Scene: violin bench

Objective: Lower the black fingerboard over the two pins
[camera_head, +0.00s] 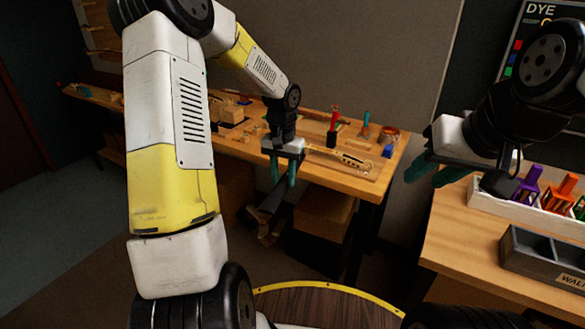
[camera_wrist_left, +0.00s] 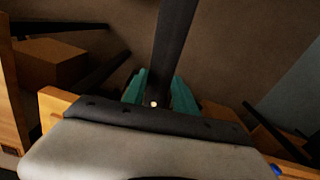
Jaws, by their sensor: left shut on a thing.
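My left gripper (camera_head: 283,178), with teal fingers, is shut on the black fingerboard (camera_head: 268,207) in front of the far bench's edge. The fingerboard hangs tilted below the bench top. In the left wrist view the fingerboard (camera_wrist_left: 173,42) is a long dark bar running away from between the teal fingers (camera_wrist_left: 160,98). A pale violin part (camera_head: 345,158) lies on the far bench, right of the gripper. I cannot make out the two pins. My right gripper (camera_head: 434,174) is over the gap between the benches, left of the near right bench; its finger gap is unclear.
The far bench (camera_head: 385,165) carries a red-topped tool (camera_head: 333,122), a blue block (camera_head: 388,151) and a round pot (camera_head: 389,134). Boxes (camera_head: 318,212) stand beneath it. The right bench (camera_head: 455,235) holds a white tray (camera_head: 487,203) and a grey divided bin (camera_head: 535,258).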

